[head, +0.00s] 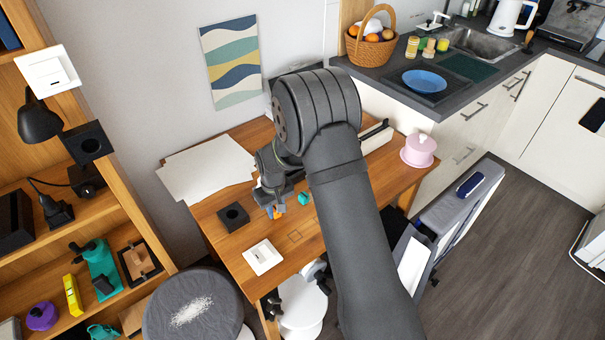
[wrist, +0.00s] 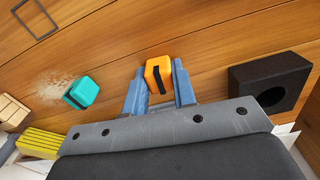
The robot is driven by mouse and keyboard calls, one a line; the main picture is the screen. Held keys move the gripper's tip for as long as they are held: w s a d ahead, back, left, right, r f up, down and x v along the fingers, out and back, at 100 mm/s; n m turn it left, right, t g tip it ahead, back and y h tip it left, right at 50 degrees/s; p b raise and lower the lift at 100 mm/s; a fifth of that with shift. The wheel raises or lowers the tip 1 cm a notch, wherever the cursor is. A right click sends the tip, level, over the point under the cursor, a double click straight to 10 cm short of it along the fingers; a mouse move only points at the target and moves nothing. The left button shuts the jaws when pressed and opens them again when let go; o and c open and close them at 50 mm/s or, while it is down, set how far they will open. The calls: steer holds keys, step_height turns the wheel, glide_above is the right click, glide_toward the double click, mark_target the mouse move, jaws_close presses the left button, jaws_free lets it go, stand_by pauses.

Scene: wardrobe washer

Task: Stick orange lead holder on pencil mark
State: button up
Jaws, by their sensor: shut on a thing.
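The orange lead holder (wrist: 157,72) is a small orange block with a dark slot, held between the two fingers of my gripper (wrist: 158,88) in the wrist view. In the head view the lead holder (head: 271,212) shows as a small orange spot below my gripper (head: 276,206), over the wooden desk (head: 228,262). I cannot tell whether it touches the desk. The pencil mark (head: 295,236) is a thin dark square outline on the desk, to the right of and below my gripper. It also shows at the upper left of the wrist view (wrist: 37,17).
A teal block (wrist: 84,92) lies beside pale dust. A black block with a round hole (head: 233,216) stands left of my gripper. A white switch plate (head: 263,257) lies near the desk's front edge. Papers (head: 207,167) cover the back left. The wood around the mark is clear.

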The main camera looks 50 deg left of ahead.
steer(key=shift+r, duration=2.5)
step_height(320, 180, up, 4)
steer(key=n, duration=0.1)
glide_above(295, 236)
steer(key=shift+r, duration=0.2)
steer(key=shift+f, duration=0.15)
steer(key=shift+f, duration=3.7)
steer(key=shift+f, duration=0.9)
steer(key=o, duration=1.1)
steer(key=shift+c, duration=0.2)
